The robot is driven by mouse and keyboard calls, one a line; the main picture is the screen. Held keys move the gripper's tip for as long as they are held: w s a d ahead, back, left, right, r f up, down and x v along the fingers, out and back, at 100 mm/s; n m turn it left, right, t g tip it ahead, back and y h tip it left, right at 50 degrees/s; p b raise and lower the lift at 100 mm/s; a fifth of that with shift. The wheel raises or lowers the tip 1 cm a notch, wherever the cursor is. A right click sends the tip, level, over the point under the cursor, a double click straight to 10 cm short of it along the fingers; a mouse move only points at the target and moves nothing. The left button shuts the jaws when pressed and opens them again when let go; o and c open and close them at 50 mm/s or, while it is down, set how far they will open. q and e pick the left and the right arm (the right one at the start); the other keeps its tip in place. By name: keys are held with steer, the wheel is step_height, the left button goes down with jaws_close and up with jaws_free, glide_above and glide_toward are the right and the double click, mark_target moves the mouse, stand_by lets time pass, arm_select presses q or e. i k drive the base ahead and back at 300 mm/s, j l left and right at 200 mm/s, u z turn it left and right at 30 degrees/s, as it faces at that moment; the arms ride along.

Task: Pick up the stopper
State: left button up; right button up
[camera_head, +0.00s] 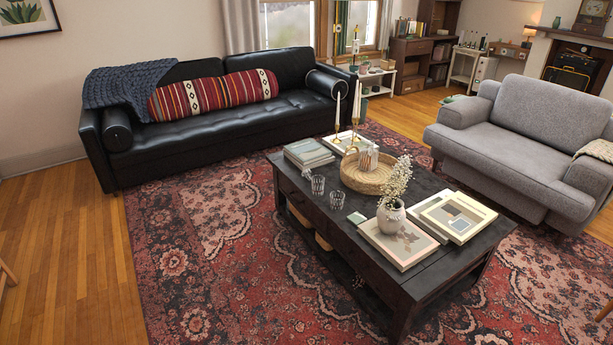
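I cannot make out a stopper anywhere in the head view. A dark coffee table (290,204) stands on the rug. On it are two clear glasses, one nearer the back (318,185) and one nearer the front (337,200). A small flat grey item (357,217) lies near them; it is too small to identify. A woven tray (380,182) holds a pale ribbed object (368,160). Several small bottle-like shapes stand on a far shelf unit (461,78), too small to tell apart. Neither of my grippers is in view.
A black sofa (220,131) stands along the back wall and a grey armchair (497,150) at the right. Books (405,243), a flower vase (391,219) and tall candles (337,113) crowd the table. Rug (215,270) and wood floor (60,250) are clear at the left.

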mark_target(305, 174)
steer(key=i+j+z, duration=0.15)
steer(key=i+j, duration=0.2)
steer(key=i, duration=0.25)
steer(key=i+j+z, duration=0.1)
steer(key=i+j, duration=0.3)
steer(key=i, duration=0.2)
